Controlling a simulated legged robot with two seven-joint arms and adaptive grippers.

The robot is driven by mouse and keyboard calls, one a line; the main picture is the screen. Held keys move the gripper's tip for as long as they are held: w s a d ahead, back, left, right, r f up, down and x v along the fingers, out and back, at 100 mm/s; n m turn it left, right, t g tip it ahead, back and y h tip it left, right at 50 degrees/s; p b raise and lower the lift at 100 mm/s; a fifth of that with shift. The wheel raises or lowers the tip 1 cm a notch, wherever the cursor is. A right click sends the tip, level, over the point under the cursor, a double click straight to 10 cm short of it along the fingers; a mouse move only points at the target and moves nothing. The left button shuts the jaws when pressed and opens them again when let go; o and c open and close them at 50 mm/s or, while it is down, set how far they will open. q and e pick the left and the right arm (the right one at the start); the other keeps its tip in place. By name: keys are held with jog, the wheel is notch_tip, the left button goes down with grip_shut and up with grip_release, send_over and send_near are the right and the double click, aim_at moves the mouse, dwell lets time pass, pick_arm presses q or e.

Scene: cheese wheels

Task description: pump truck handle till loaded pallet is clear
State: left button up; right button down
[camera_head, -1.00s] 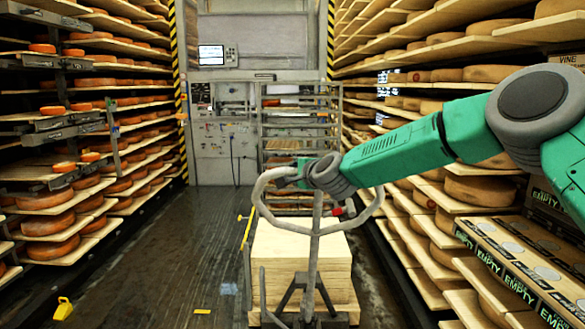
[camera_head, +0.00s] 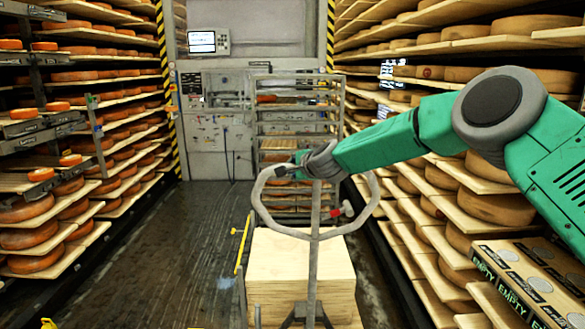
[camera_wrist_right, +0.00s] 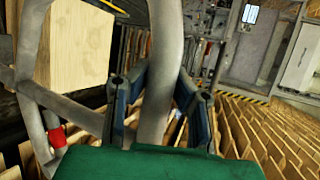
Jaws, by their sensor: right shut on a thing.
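The truck handle (camera_head: 372,217) is a grey loop on an upright shaft, with a red knob (camera_head: 336,213) at its right side. My right gripper (camera_head: 298,172) is shut on the top left part of the loop. In the right wrist view, the gripper's blue-grey fingers (camera_wrist_right: 160,92) stand on both sides of the grey handle bar (camera_wrist_right: 160,60). The red knob also shows there (camera_wrist_right: 57,137). The pale wooden load (camera_head: 275,260) stands behind the shaft; its pallet base and the floor contact are out of view. My left gripper is not in view.
Shelves of cheese wheels line the left (camera_head: 85,190) and right (camera_head: 460,260) sides. A metal rack (camera_head: 257,125) stands beyond the load. A yellow bar (camera_head: 240,255) is left of the load. Dark floor (camera_head: 150,255) is open at left.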

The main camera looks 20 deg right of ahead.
jog(key=shift+w+d+f, duration=0.1)
jog(key=shift+w, duration=0.05)
jog(key=c, duration=1.3)
grip_release()
jog(key=v, duration=1.1)
jog(key=shift+s+d, duration=0.15)
jog(key=shift+s, duration=0.25)
